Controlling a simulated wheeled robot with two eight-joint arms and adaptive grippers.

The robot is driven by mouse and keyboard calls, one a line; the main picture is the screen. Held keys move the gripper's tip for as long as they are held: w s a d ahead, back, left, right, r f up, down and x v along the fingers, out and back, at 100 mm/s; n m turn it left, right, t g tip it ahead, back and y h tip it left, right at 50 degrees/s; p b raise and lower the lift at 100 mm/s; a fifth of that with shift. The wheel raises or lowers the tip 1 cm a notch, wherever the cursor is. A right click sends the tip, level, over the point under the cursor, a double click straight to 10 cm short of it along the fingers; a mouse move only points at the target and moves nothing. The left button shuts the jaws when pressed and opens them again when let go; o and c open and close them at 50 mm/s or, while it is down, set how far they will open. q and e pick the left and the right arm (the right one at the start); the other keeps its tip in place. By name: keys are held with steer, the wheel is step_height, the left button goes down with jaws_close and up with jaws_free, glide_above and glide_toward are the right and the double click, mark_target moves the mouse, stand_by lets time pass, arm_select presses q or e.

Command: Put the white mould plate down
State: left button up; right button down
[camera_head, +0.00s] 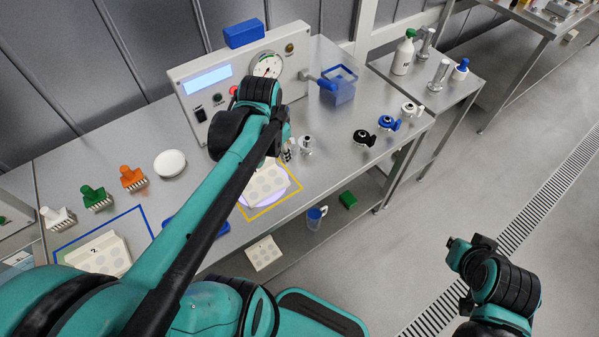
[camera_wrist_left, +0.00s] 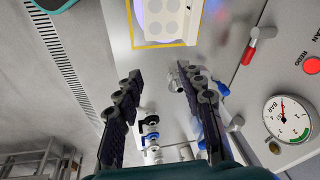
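A white mould plate (camera_head: 268,182) with round cavities lies over the glowing pad inside the yellow outline (camera_head: 259,215) on the steel bench. The plate also shows at the top of the left wrist view (camera_wrist_left: 165,18), beyond the fingertips. My left gripper (camera_wrist_left: 153,82) is open, with nothing between its fingers. In the head view, its arm hides part of the bench beside the plate. A second white plate marked 2 (camera_head: 103,258) lies in the blue outline (camera_head: 148,222) at left. My right gripper (camera_head: 474,250) is away from the bench, over the floor; its fingers are unclear.
A panel with a gauge (camera_head: 267,65) stands behind. Orange (camera_head: 132,178), green (camera_head: 96,198) and white (camera_head: 59,217) tools stand left. Black (camera_head: 364,137), blue (camera_head: 389,123) and white (camera_head: 411,109) fittings lie right. A blue clear box (camera_head: 338,86) stands behind them.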

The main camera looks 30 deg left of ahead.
arm_select(q)
steer(key=s+d+n+t, duration=0.3)
steer(key=s+d+t, duration=0.1)
steer(key=d, duration=0.6)
steer(key=shift+s+d+r+h, duration=0.2)
steer(key=shift+s+d+h, duration=0.2)
steer(key=shift+s, duration=0.05)
step_height(320, 180, down, 4)
steer(key=b, duration=0.4)
stand_by(0.9)
